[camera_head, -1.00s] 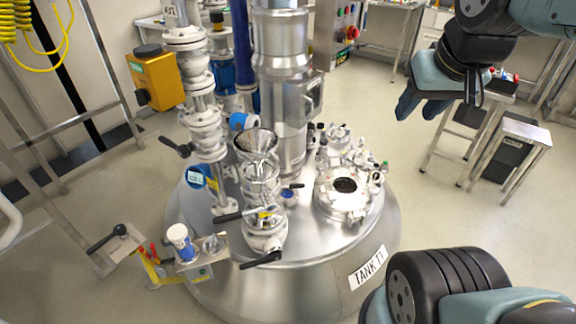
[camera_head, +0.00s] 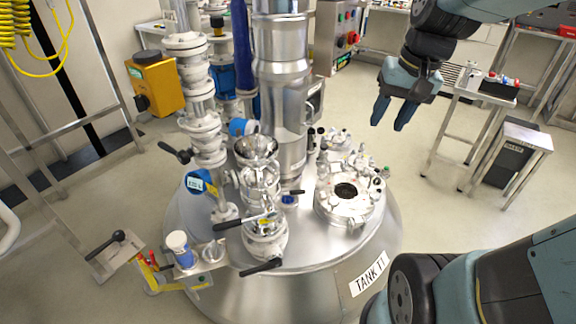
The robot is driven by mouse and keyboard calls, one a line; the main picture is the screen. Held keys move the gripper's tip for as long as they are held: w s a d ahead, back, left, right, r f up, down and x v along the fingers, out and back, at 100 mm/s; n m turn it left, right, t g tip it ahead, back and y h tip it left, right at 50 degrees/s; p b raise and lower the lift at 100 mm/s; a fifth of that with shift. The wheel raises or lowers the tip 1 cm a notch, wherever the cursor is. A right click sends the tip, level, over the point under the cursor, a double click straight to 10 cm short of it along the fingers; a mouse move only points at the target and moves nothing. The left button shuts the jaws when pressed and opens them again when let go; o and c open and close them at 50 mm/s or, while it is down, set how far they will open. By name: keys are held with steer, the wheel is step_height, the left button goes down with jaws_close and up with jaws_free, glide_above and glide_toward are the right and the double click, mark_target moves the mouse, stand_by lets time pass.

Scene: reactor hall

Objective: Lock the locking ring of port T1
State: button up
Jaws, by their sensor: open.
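The steel tank (camera_head: 290,290) fills the middle of the view and bears a label reading "TANK T1" or similar (camera_head: 369,273). On its top right is a round flanged port (camera_head: 348,212) with a dark opening (camera_head: 346,190) at its centre. I cannot make out a separate locking ring or whether it is locked. My gripper (camera_head: 391,122) is in the air above and to the right of the port, fingers pointing down. It is open, empty and apart from everything.
A valve stack with a funnel (camera_head: 257,150) and black-handled valves (camera_head: 262,267) stands on the tank's left. A thick steel column (camera_head: 281,60) rises behind the port. Side tables (camera_head: 522,137) stand at right. Free air lies between gripper and port.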

steer(key=w+a+f+m+g+y, duration=0.1)
steer(key=w+f+m+g+y, duration=0.25)
steer(key=w+f, duration=0.45)
steer(key=w+a+f+m+g+y, duration=0.25)
steer(key=w+f+y, duration=0.2)
steer(key=f, duration=0.55)
steer(key=m+t+y, duration=0.3)
steer(key=m+y, duration=0.5)
steer(key=m, duration=0.1)
glide_toward(292, 192)
steer(key=a, duration=0.6)
steer(key=a+f, duration=0.1)
steer(key=a, duration=0.3)
steer(key=shift+c, duration=0.4)
jaws_close()
